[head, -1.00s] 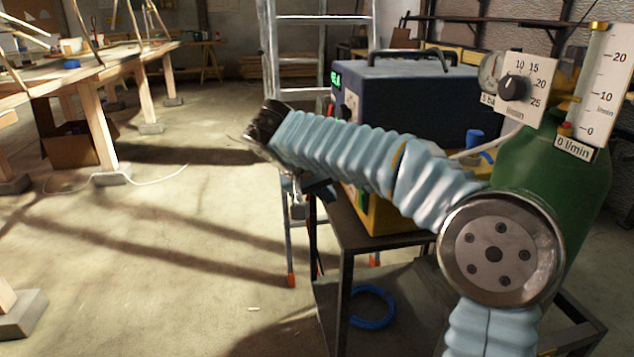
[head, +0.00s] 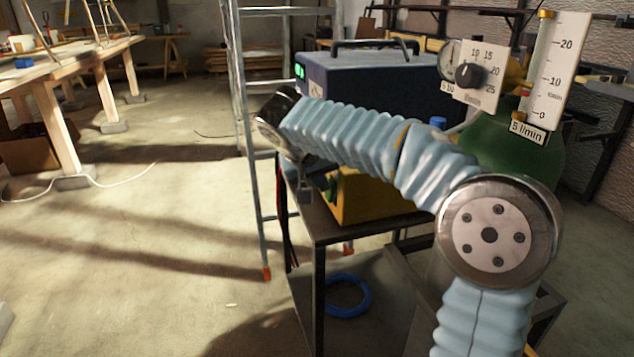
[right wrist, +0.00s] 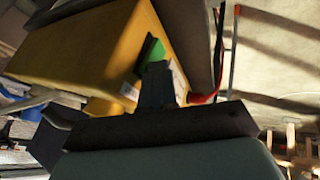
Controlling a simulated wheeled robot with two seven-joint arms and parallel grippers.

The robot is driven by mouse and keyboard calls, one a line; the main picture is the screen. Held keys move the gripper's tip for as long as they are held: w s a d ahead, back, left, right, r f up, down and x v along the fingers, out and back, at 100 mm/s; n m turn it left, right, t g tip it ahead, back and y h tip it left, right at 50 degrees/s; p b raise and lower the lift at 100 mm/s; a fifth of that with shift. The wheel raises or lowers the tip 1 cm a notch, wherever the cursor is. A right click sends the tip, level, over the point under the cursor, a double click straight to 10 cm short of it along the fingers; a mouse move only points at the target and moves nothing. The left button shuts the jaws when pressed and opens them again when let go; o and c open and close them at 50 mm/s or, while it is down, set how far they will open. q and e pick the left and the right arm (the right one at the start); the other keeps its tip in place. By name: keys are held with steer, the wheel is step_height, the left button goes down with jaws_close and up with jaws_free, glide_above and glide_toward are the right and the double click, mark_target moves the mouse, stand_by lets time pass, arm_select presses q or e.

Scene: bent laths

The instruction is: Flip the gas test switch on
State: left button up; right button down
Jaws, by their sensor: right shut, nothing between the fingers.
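My right gripper (head: 305,192) is shut and empty, low beside the yellow unit's front. In the right wrist view, my right gripper (right wrist: 156,75) points at the yellow unit (right wrist: 80,50), close to a green part (right wrist: 150,52) on it. I cannot tell whether they touch. My left gripper is out of view.
A green gas bottle (head: 515,150) with a dial (head: 467,76) and flow scale (head: 552,70) stands at right; its tag reads 5 l/min. A ladder (head: 243,130) stands behind the cart (head: 319,290). A blue ring (head: 350,296) lies low.

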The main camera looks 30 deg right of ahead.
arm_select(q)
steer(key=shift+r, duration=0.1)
arm_select(e)
steer(key=shift+r, duration=0.1)
arm_select(q)
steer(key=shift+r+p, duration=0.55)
steer(key=shift+p, duration=0.15)
arm_select(e)
steer(key=shift+r, duration=0.7)
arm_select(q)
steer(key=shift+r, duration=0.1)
